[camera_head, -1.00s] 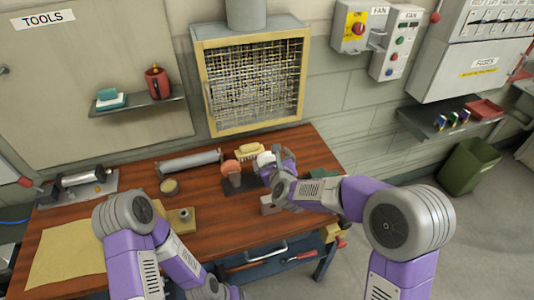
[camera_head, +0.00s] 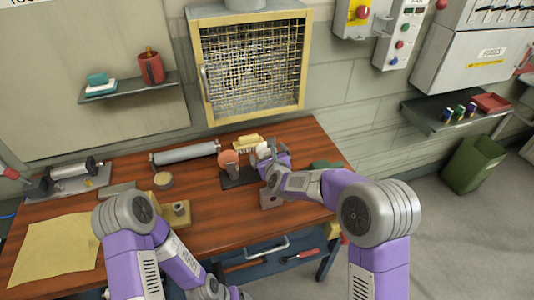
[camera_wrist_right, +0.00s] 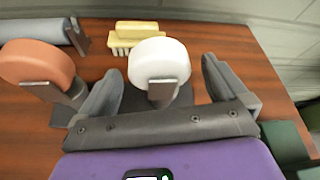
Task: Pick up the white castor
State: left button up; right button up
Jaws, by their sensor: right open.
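The white castor (camera_wrist_right: 158,60) stands upright, wheel up on a grey metal bracket, in the right wrist view. It also shows in the head view (camera_head: 263,149), partly hidden by my right gripper. My right gripper (camera_wrist_right: 162,80) is open, with one finger on each side of the white castor and gaps between. An orange castor (camera_wrist_right: 38,62) stands just left of the left finger and also shows in the head view (camera_head: 229,157). Both castors stand on a dark plate (camera_head: 238,178). My left arm is at the lower left of the head view; its gripper is not clearly visible.
A yellow brush (camera_wrist_right: 135,38) lies behind the white castor, and a grey roller (camera_head: 186,153) lies to the left. A dark green object (camera_wrist_right: 286,142) is right of the gripper. The wooden workbench (camera_head: 215,210) has bare room at its front middle.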

jog(key=shift+x, duration=1.3)
jog(key=shift+s, duration=0.1)
jog(key=shift+c, duration=0.5)
jog(key=c, duration=1.1)
